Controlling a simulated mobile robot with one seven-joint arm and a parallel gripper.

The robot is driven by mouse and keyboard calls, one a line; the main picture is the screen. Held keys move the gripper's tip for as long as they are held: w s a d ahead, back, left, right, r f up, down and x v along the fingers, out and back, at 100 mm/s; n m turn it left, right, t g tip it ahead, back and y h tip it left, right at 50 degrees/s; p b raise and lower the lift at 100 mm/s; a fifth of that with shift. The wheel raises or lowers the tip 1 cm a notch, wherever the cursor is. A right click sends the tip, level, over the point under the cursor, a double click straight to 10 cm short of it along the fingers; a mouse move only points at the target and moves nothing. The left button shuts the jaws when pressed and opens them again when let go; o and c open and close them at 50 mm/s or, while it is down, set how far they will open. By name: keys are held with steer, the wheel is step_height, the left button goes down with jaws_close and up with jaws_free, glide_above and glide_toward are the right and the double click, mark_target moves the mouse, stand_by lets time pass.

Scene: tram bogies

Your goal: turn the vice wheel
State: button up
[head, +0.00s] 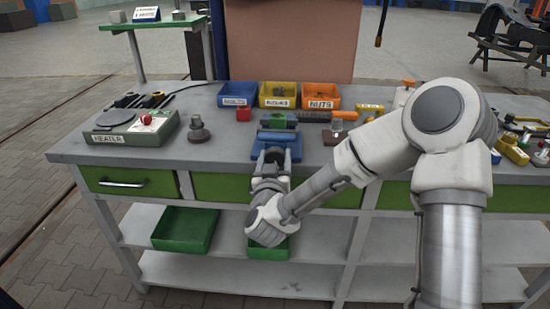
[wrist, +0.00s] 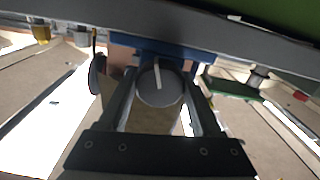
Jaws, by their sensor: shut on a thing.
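The blue vice (head: 277,138) stands at the front edge of the workbench, with a small green piece (head: 278,120) at its jaws. In the wrist view the vice wheel (wrist: 160,84) is a round grey disc with a pale line across its face, in front of the blue vice body (wrist: 150,48). My gripper (head: 271,160) reaches the vice from the front of the bench and hides most of the wheel in the head view. In the wrist view the two dark fingers of my gripper (wrist: 162,95) lie on either side of the wheel, shut on it.
The heater (head: 130,128) and a grey stepped part (head: 198,130) stand left of the vice. Blue (head: 238,94), yellow (head: 278,95) and orange (head: 321,97) bins stand behind it. Green drawers line the bench front. A green tray (head: 185,230) sits on the shelf below.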

steer(key=shift+m+b, duration=0.3)
steer(key=shift+b, duration=0.05)
steer(key=shift+f+m+b, duration=0.1)
steer(key=shift+m+b, duration=0.7)
steer(key=shift+b, duration=0.2)
steer(key=m+b, duration=0.4)
steer(key=shift+m, duration=0.3)
steer(key=m+b, duration=0.4)
steer(key=shift+m, duration=0.4)
steer(key=shift+b, duration=0.3)
steer(key=o, duration=1.4)
steer(key=shift+p, duration=0.4)
